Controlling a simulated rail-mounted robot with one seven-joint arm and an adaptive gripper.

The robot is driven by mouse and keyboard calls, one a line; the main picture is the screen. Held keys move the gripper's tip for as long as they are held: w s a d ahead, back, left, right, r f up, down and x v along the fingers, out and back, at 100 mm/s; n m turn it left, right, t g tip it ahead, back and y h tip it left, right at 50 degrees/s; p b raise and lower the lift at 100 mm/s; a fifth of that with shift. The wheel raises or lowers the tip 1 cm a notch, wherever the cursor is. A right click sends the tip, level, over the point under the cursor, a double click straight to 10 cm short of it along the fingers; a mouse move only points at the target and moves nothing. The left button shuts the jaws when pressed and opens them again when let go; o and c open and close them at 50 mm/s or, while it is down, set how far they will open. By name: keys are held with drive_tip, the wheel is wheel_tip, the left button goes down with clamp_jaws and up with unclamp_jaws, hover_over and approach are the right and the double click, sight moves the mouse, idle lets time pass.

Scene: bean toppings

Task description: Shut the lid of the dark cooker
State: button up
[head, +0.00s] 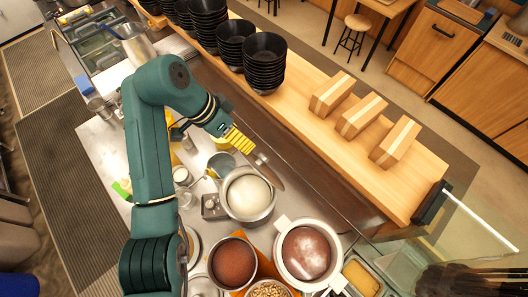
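I cannot make out a dark cooker or its lid for certain in the head view. The pots that show are a silver pot (222,197) with pale white contents, a pot (211,266) with red-brown contents, and a white pot (279,262) with a dark red-brown rounded top or filling; I cannot tell which. My gripper (240,141) is at the end of the teal arm, above the counter and up from the silver pot. A yellow ridged part shows at its tip. Whether this is its fingers or something held is unclear.
Stacks of black bowls (264,62) and several wooden blocks (331,94) stand on the raised wooden counter (300,125). A bowl of nut-like pieces (268,289) is at the bottom edge. Small containers crowd the steel worktop (97,138). My arm hides part of it.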

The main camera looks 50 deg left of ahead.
sight(262, 155)
drive_tip(key=b+x, duration=0.6)
drive_tip(key=x, duration=0.7)
drive_tip(key=shift+w+f, duration=0.15)
drive_tip(key=shift+f, duration=0.35)
clamp_jaws()
